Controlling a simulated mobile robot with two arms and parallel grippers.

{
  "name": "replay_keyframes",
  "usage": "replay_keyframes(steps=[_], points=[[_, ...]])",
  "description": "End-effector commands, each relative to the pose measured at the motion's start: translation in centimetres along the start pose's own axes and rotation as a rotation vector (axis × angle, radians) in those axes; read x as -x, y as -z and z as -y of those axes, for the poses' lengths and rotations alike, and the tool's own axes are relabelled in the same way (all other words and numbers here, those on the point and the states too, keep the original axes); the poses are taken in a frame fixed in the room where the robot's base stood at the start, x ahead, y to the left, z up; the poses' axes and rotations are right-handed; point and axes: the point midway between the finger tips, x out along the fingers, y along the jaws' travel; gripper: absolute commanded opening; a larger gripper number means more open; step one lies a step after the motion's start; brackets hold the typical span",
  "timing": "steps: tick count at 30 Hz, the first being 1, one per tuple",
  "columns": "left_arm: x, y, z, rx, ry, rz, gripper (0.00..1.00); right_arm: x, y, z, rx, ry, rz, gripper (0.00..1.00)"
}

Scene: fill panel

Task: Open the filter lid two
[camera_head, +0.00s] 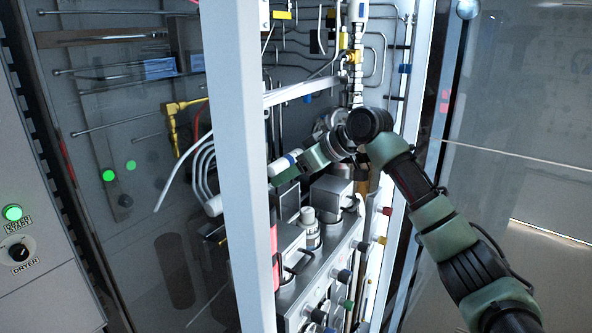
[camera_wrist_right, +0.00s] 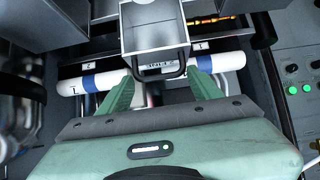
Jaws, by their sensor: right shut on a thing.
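A grey metal box-shaped lid (camera_wrist_right: 155,30) with a black U-shaped handle (camera_wrist_right: 157,72) is at the top middle of the right wrist view. I take it for the filter lid, but I cannot read its number. My right gripper (camera_wrist_right: 161,80) has its two green fingers at the two sides of this handle, shut on it. In the head view my right gripper (camera_head: 290,171) reaches left into the cabinet, above the metal boxes, and the handle in its grip cannot be made out. My left gripper is out of view.
A white pipe with blue bands (camera_wrist_right: 88,82) runs behind the fingers. A grey box (camera_head: 331,193) and a white-capped bottle (camera_head: 308,230) stand below my right arm. The cabinet's pale post (camera_head: 243,150) is close on the left. Green buttons (camera_wrist_right: 292,90) sit at the right.

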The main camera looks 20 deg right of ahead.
Motion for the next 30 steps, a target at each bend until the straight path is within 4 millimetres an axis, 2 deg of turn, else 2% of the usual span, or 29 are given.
replay_keyframes(steps=[1,3,4,5,13,17,24,30], points=[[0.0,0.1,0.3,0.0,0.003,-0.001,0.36,0.5,0.8,-0.3,0.0,-0.011,-0.023,0.0],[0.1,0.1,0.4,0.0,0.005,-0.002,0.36,0.5,0.8,-0.3,0.0,-0.011,-0.023,0.0],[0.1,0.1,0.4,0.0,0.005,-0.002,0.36,0.5,0.8,-0.3,0.001,-0.01,-0.023,0.7],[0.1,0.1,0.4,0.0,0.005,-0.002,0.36,0.5,0.8,-0.3,0.001,-0.01,-0.022,0.73],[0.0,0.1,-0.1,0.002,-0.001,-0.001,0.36,0.2,0.5,-0.1,0.001,-0.005,-0.014,0.73],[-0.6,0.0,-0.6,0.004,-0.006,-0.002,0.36,0.8,0.3,-0.1,0.001,-0.005,-0.015,0.73],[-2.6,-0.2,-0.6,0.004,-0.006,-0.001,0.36,4.8,0.1,-0.4,0.001,-0.008,-0.018,0.73],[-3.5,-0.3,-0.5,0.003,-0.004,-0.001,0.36,7.6,0.3,-0.4,0.0,-0.007,-0.019,0.73]])
